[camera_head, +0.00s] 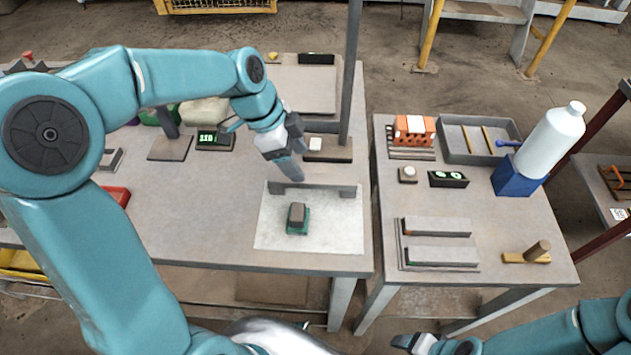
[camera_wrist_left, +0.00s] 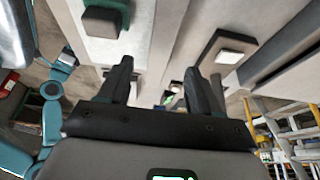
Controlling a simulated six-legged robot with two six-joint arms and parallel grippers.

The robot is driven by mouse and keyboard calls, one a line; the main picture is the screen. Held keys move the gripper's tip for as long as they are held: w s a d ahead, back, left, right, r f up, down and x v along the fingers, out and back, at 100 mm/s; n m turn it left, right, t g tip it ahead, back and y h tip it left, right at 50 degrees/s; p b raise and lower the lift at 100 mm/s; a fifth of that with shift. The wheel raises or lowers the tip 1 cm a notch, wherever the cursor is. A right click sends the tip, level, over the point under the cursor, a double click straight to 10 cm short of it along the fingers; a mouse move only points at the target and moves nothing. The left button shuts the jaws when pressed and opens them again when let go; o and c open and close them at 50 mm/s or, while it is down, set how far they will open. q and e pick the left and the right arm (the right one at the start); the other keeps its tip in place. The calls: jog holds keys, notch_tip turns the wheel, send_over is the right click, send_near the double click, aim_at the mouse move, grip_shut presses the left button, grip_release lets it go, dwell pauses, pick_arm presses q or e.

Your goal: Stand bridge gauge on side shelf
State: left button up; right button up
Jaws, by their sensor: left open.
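A grey bar with short feet at its ends, which looks like the bridge gauge (camera_head: 325,190), stands on a white sheet (camera_head: 338,228) near the front of the main table. My left gripper (camera_head: 288,168) is open and empty, just behind and above the bar's left part. Its two fingers (camera_wrist_left: 160,85) show spread apart in the left wrist view. No label marks the side shelf; a side table (camera_head: 490,200) stands to the right, and a lower shelf (camera_head: 606,196) shows at the right edge. My right gripper (camera_head: 414,343) is low at the bottom, its jaws unclear.
A dark block with a green base (camera_head: 298,217) sits in front of the bar. A white-topped block (camera_head: 327,149) lies behind it. A post (camera_head: 350,75) rises nearby. The side table holds an orange hollow brick (camera_head: 414,129), a tray (camera_head: 455,150), a white bottle (camera_head: 550,140) and grey bars (camera_head: 440,256).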

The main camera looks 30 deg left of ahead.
aim_at(312, 178)
pick_arm(q)
jog(key=shift+a+x, duration=0.25)
jog(key=shift+x, duration=0.95)
jog(key=shift+d+p+x, duration=0.2)
jog(key=shift+x, duration=1.2)
jog(key=shift+d+p+x, duration=0.15)
jog(key=shift+x, duration=1.3)
jog(key=shift+f+b, duration=0.1)
jog(key=shift+b, duration=0.35)
grip_shut()
